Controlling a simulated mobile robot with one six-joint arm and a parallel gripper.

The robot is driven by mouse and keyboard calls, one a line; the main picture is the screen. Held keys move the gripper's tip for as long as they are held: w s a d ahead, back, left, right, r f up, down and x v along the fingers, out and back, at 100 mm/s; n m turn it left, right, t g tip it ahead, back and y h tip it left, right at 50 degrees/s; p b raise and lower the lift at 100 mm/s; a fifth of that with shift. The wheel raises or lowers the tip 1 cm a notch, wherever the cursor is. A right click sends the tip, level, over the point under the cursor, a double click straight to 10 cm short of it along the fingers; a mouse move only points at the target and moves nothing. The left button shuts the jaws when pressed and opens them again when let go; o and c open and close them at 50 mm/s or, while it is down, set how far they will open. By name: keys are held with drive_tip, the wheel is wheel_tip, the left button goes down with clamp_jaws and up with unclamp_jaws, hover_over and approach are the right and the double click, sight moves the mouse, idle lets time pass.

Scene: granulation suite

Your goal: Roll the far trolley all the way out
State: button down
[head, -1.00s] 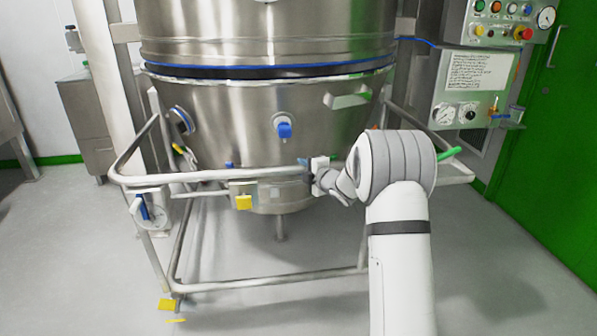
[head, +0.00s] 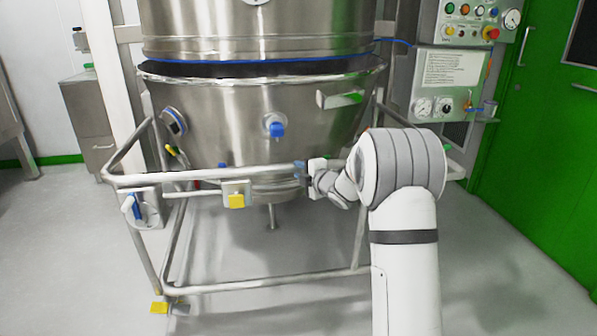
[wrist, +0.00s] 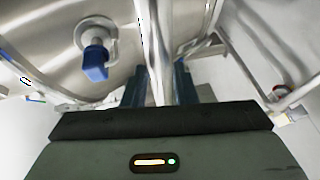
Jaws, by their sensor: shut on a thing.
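The trolley is a tubular steel frame (head: 265,287) carrying a conical steel bowl (head: 225,120). The bowl stands under the wide upper vessel (head: 250,25), with its front rim a little forward of the vessel and a dark gap between them. My gripper (head: 306,173) is shut on the trolley's front top rail (head: 210,174), right of its middle. In the wrist view the rail (wrist: 152,40) runs between my two fingers (wrist: 158,88). A blue-capped port (head: 275,127) sticks out of the bowl's front. My arm hides the frame's right front corner.
A control panel (head: 452,75) with gauges hangs at the right, near a green door (head: 535,140). A steel cabinet (head: 90,120) stands at the left. A yellow pedal (head: 159,308) sits at the frame's lower left. Grey floor is open to both sides.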

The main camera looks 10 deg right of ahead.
drive_tip(key=shift+w+d+f, duration=0.2)
drive_tip(key=shift+d+f, duration=0.05)
drive_tip(key=shift+f, duration=0.35)
drive_tip(key=c, duration=2.2)
unclamp_jaws()
drive_tip(key=shift+s+a, duration=0.1)
drive_tip(key=c, duration=2)
unclamp_jaws()
drive_tip(key=shift+w+a+f, duration=0.1)
drive_tip(key=shift+w+f, duration=0.1)
drive_tip(key=shift+o, duration=0.5)
drive_tip(key=shift+s+r, duration=0.15)
drive_tip(key=shift+r, duration=0.1)
drive_tip(key=o, duration=0.8)
drive_tip(key=shift+a+r, duration=0.15)
drive_tip(key=shift+a, duration=0.05)
drive_tip(key=p+v, duration=0.2)
drive_tip(key=v, duration=0.5)
drive_tip(key=shift+s+d, duration=0.2)
drive_tip(key=shift+s, duration=0.1)
drive_tip(key=shift+r, duration=0.1)
